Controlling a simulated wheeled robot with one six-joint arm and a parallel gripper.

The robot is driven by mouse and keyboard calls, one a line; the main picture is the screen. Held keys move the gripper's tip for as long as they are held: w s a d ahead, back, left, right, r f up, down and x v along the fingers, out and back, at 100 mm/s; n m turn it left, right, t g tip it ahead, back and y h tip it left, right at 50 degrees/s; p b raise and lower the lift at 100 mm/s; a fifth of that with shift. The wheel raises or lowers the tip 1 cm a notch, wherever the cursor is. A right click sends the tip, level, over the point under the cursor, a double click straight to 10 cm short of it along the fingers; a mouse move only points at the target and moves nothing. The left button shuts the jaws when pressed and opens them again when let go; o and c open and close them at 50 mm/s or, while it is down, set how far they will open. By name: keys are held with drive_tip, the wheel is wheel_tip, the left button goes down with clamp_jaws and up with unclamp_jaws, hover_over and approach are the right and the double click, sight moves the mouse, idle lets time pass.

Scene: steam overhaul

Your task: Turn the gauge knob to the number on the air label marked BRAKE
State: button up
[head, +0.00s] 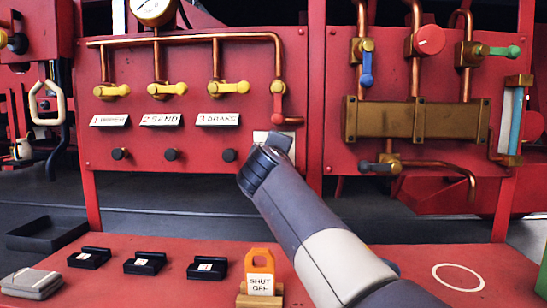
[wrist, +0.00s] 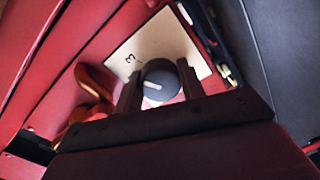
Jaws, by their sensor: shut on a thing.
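The gauge knob (wrist: 163,73) is a round dark knob with a white pointer line, on a pale plate (wrist: 158,40). My gripper (wrist: 160,88) is shut on it, one finger on each side. The pointer line lies toward the left in the wrist view. A numeral 3 is on the plate up and left of the knob; another mark at the right is not readable. In the head view my gripper (head: 270,155) hides the knob and most of the plate (head: 260,137). The BRAKE label (head: 217,119) on the red panel reads 3.
Labels SAND (head: 160,120), with a 2, and another (head: 109,120), with a 1, hang left of BRAKE. Yellow-handled valves (head: 230,88) sit above, and a red lever (head: 278,97) is close above my gripper. A SHUT OFF tag (head: 260,284) stands on the red bench.

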drive_tip(key=shift+f, duration=0.15)
drive_tip(key=o, duration=1)
drive_tip(key=s, duration=1)
drive_tip(key=shift+s+r, duration=0.25)
drive_tip(key=shift+s, duration=0.15)
drive_tip(key=w, duration=1.1)
drive_tip(key=shift+f, duration=0.1)
drive_tip(key=shift+s, duration=0.1)
